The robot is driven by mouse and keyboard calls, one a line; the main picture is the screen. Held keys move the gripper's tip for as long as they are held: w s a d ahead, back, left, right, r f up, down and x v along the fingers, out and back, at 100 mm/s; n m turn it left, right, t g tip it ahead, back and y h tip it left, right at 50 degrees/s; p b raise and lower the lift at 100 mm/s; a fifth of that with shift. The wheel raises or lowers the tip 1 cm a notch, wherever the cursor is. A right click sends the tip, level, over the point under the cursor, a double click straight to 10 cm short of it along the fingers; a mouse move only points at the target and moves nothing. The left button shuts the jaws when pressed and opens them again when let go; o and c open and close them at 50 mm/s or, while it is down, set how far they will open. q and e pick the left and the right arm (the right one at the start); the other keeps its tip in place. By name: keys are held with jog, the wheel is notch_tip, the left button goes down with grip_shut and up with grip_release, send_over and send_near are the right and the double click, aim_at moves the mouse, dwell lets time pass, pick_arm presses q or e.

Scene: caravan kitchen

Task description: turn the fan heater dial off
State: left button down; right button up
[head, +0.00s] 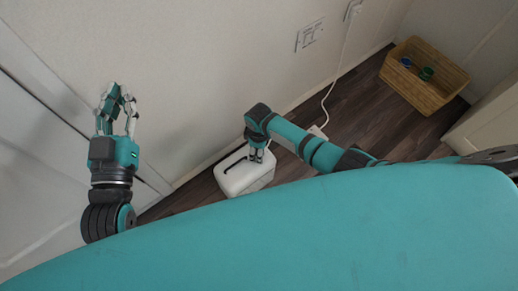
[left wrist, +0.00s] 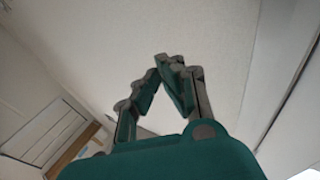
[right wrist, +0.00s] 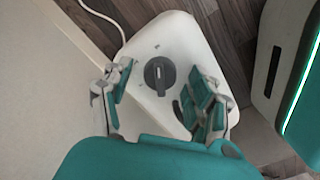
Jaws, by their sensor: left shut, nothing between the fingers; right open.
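The white fan heater (head: 240,178) stands on the floor against the wall, below the middle of the head view. In the right wrist view the heater's top (right wrist: 180,35) shows a dark grey round dial (right wrist: 159,75) with a raised grip bar, with small marks around it. My right gripper (head: 257,157) is over the heater's top, pointing down. In the right wrist view its open fingers (right wrist: 160,90) stand on either side of the dial, apart from it. My left gripper (head: 117,92) is raised by the wall, shut and empty; its closed fingertips show in the left wrist view (left wrist: 175,62).
A white cord (head: 334,85) runs from the wall socket down to the floor near the heater. My teal body fills the bottom of the head view. Dark wood floor (head: 365,115) lies between.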

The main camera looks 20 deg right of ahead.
jog(key=shift+c, duration=0.4)
jog(key=c, duration=1.1)
